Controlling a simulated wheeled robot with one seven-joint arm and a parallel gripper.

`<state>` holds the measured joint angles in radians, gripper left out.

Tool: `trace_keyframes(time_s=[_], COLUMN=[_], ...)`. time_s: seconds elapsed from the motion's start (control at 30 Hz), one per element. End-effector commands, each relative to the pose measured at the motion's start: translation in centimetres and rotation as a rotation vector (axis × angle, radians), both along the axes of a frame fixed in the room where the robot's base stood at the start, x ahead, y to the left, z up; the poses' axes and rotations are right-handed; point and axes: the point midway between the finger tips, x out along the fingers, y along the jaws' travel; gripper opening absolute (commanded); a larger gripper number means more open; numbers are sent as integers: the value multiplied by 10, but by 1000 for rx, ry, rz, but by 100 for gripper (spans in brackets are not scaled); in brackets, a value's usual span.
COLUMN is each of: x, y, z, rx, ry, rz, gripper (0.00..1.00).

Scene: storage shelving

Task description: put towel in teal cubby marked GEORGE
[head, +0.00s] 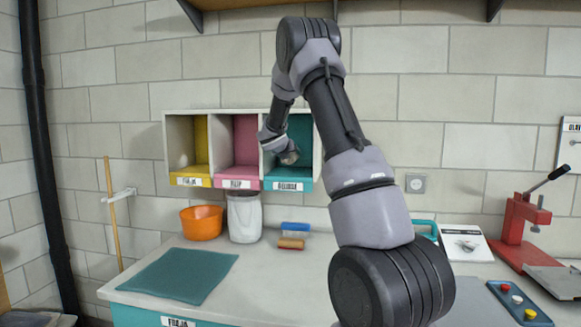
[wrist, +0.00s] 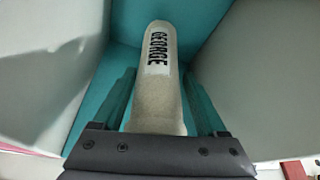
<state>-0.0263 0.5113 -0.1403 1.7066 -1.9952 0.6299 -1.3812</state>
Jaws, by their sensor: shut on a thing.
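The towel (wrist: 160,95) is a pale beige roll with a black-on-white GEORGE label. In the wrist view it lies between the two fingers of my gripper (wrist: 160,80), which is shut on it. The far end of the towel points into the teal cubby (wrist: 118,62), with pale side walls on both sides. In the head view the teal cubby (head: 303,132) is the right one of the wall unit, with a name plate (head: 289,187) below. My gripper (head: 289,157) is at its opening. My wrist hides part of the cubby, and the towel is hard to make out there.
The pink cubby (head: 246,138) and yellow cubby (head: 201,140) adjoin on the left; a pale object (head: 183,160) shows in the yellow one. Below, the counter holds an orange bowl (head: 202,222), a white container (head: 244,218) and a teal mat (head: 180,274). A red press (head: 517,225) stands at right.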

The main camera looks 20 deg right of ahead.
Motion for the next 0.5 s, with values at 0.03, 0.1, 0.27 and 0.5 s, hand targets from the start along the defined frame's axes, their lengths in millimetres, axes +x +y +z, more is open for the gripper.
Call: trace_keyframes(time_s=[0.03, 0.1, 0.27, 0.5], x=[0, -1, -1, 3], y=[-1, -1, -1, -2], z=[-3, -9, -33, -43], rx=[0, 0, -1, 0], ry=[-1, 1, 2, -3], rz=[-2, -2, -2, 0], gripper=[5, 5, 5, 5])
